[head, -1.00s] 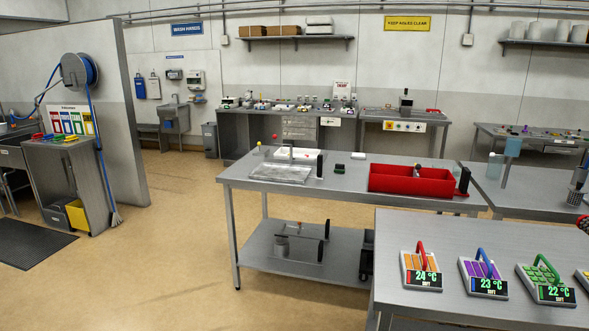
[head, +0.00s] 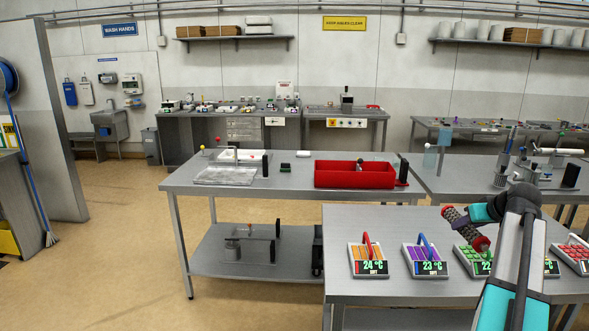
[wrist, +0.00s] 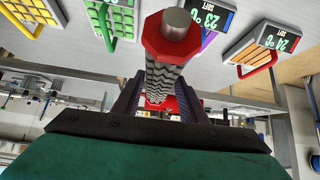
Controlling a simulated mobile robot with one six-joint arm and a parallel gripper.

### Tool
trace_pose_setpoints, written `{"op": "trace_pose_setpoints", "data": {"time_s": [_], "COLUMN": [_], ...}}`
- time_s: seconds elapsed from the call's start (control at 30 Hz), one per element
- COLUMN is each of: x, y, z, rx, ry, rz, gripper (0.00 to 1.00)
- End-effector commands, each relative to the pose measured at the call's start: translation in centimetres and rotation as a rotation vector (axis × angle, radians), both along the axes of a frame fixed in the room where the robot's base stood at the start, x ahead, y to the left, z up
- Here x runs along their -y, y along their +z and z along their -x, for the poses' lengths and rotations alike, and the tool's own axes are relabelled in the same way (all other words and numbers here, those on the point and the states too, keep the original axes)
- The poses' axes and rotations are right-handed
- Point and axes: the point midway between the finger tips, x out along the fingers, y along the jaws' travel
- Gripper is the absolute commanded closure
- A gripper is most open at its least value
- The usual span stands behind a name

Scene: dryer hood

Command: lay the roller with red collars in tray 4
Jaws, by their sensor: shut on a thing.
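The roller with red collars (head: 456,219) has a dark ribbed body and a red collar at each end. My gripper (head: 474,217) is shut on it and holds it tilted above the near bench, over the green-celled unit. In the wrist view the roller (wrist: 160,75) lies between the two dark fingers, with a red collar and grey metal end close to the camera. I cannot make out a number marking tray 4 in any view.
On the near steel bench (head: 350,222) stand several handled units with temperature displays: orange (head: 368,257), purple (head: 424,257), green (head: 478,258), red (head: 573,255). My arm partly hides another. Behind, a table carries a red divided bin (head: 330,180) and a clear tray (head: 225,176).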

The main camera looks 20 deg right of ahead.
Motion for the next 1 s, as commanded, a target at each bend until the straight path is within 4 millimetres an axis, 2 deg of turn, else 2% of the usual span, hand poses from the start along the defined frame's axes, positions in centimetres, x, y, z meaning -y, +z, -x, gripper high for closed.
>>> {"op": "trace_pose_setpoints", "data": {"time_s": [0.03, 0.6, 1.0], "x": [-1.7, -16.8, -26.6], "y": [-0.3, -3.0, -4.7], "z": [-0.2, -3.9, -6.4], "rx": [0.002, 0.001, 0.001], "ry": [0.008, 0.071, 0.11], "rz": [0.002, 0.001, 0.002], "gripper": [0.97, 0.97, 0.97]}}
